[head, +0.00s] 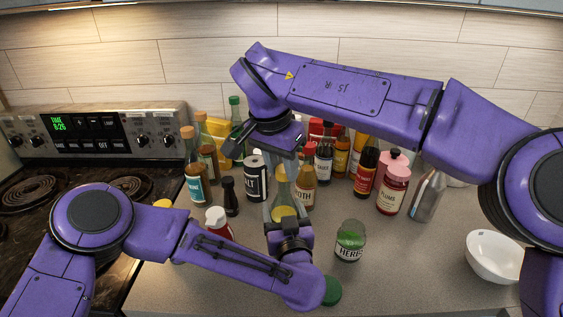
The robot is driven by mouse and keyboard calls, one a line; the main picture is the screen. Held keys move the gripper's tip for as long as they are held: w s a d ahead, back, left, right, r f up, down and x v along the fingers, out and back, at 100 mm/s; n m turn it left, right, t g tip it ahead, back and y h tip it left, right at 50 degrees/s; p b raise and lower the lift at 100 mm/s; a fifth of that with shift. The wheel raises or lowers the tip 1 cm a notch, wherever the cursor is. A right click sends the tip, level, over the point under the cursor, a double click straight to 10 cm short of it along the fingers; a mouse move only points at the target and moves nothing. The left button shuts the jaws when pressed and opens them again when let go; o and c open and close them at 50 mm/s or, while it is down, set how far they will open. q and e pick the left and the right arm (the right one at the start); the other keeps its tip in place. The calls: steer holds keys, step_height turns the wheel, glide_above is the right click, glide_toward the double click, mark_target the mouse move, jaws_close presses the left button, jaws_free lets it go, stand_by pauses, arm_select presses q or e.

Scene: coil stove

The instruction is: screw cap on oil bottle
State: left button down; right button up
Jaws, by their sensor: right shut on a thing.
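The oil bottle (282,187) is a clear bottle with yellow contents in the middle of the counter, and it looks upright. My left gripper (284,212) is low at the bottle, with its fingers at the sides of the body. I cannot tell whether they press on it. My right gripper (287,150) reaches down from above, right over the bottle's neck, and is shut on what seems to be the cap. The cap itself is hidden by the fingers, so I cannot tell how it sits on the neck.
A herbs jar (350,241) stands in front at right. A white bowl (493,256) is far right. The coil stove (80,185) is left.

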steer(key=m, duration=0.3)
steer(key=m+g+h, duration=0.1)
steer(key=m, duration=0.2)
steer(key=shift+w+a, duration=0.15)
steer(key=shift+w, duration=0.05)
steer(key=m, duration=0.1)
steer(key=m+g, duration=0.1)
steer(key=m, duration=0.3)
steer(key=shift+w+a+f+g, duration=0.1)
steer(key=shift+w+g, duration=0.15)
steer(key=shift+g, duration=0.05)
steer(key=m, duration=0.2)
steer(key=shift+m+g, duration=0.3)
steer(key=o, duration=1)
steer(key=r+y, duration=0.1)
steer(key=r, duration=0.1)
steer(key=r+n+y, duration=0.1)
steer(key=r, duration=0.2)
steer(key=d+r+n, duration=0.1)
steer(key=r, duration=0.1)
steer(key=shift+s+r+y, duration=0.15)
steer(key=shift+r+y, duration=0.25)
steer(key=shift+c, duration=0.3)
